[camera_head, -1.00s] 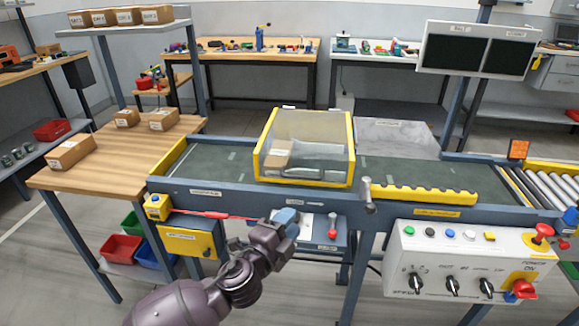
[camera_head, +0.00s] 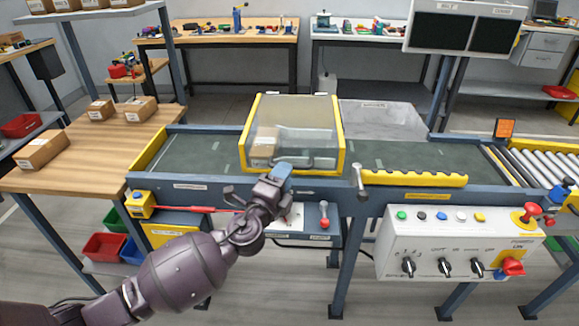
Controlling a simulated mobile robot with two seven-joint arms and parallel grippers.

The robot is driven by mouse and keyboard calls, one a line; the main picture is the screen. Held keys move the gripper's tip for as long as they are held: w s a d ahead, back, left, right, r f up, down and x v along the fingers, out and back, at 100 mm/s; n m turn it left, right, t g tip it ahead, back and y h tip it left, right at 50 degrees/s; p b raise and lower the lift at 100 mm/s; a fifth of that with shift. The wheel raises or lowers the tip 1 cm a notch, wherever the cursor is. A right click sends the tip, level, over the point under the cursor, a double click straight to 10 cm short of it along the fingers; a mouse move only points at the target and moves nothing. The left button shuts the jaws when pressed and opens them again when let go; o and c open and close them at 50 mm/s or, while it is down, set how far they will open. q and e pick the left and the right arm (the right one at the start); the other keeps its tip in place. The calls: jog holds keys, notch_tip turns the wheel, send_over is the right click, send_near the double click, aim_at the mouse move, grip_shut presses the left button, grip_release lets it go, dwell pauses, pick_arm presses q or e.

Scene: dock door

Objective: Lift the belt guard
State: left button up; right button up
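The belt guard (camera_head: 322,121) is a clear box cover with a yellow frame. It sits down over the conveyor belt (camera_head: 378,155), left of the middle of the belt. A dark handle (camera_head: 303,164) runs along the lower part of its front face. A cardboard box shows through the cover. My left gripper (camera_head: 282,171), with blue fingertips, is at the guard's lower front edge, close to the left end of the handle. I cannot tell whether it touches the handle or how far its fingers are apart. My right gripper is not in view.
A grey control box (camera_head: 455,240) with buttons and knobs hangs at the conveyor's front right. A yellow notched rail (camera_head: 415,179) lies along the front edge. A red cord runs behind my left arm. A wooden table (camera_head: 85,160) with cardboard boxes stands left.

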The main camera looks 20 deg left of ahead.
pick_arm(q)
jog(key=shift+x, duration=1.75)
